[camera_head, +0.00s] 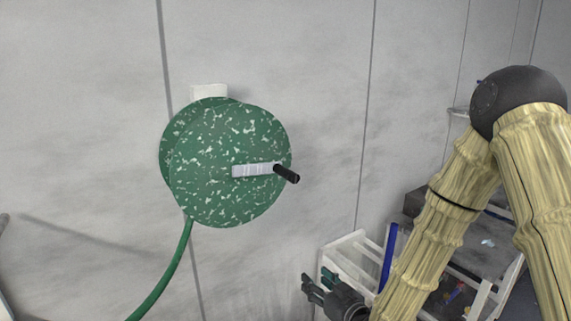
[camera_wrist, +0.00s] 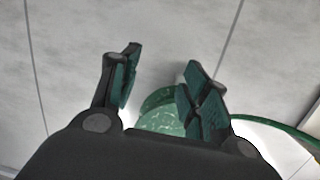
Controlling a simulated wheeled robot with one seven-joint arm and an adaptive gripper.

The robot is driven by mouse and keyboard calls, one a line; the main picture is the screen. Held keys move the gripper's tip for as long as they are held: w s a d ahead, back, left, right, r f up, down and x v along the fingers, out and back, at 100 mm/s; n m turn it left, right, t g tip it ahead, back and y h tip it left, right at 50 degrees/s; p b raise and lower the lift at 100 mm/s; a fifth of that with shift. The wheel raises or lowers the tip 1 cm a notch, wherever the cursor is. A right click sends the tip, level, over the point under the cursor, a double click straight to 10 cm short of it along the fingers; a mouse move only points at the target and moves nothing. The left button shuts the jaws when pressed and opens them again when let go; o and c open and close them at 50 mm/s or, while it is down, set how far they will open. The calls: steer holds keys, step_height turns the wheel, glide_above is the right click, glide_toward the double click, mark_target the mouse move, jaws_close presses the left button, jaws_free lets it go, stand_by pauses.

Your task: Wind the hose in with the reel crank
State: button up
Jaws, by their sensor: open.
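A green speckled hose reel (camera_head: 215,190) is mounted on the grey wall, left of the picture's middle. Its crank is a pale metal arm (camera_head: 250,170) pointing right, with a black handle (camera_head: 287,174) at its end. A green hose (camera_head: 172,270) hangs from the reel's lower left and runs out of view at the bottom. My gripper (camera_head: 315,283) is below and right of the reel, apart from it and empty. In the wrist view my gripper (camera_wrist: 160,88) has its fingers spread, with part of the reel (camera_wrist: 158,115) and the hose (camera_wrist: 275,127) visible beyond.
A white-framed rack (camera_head: 350,245) with a blue upright bar (camera_head: 389,255) stands at the lower right, behind my arm. A dark box-like unit (camera_head: 465,235) with small coloured items is there too. The wall around the reel is clear.

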steer(key=w+a+r+n+t+y, duration=0.2)
steer(key=w+r+t+y, duration=0.1)
steer(key=r, duration=1)
steer(key=n+t+y+p, duration=0.1)
steer(key=n+y, duration=0.1)
glide_toward(288, 170)
steer(key=shift+p+x, duration=0.35)
steer(key=shift+x, duration=0.65)
steer(key=p+x, duration=0.3)
steer(key=x, duration=0.6)
steer(key=shift+w+a+r, duration=0.1)
steer(key=shift+w, duration=0.1)
steer(key=shift+c, duration=0.5)
jaws_close()
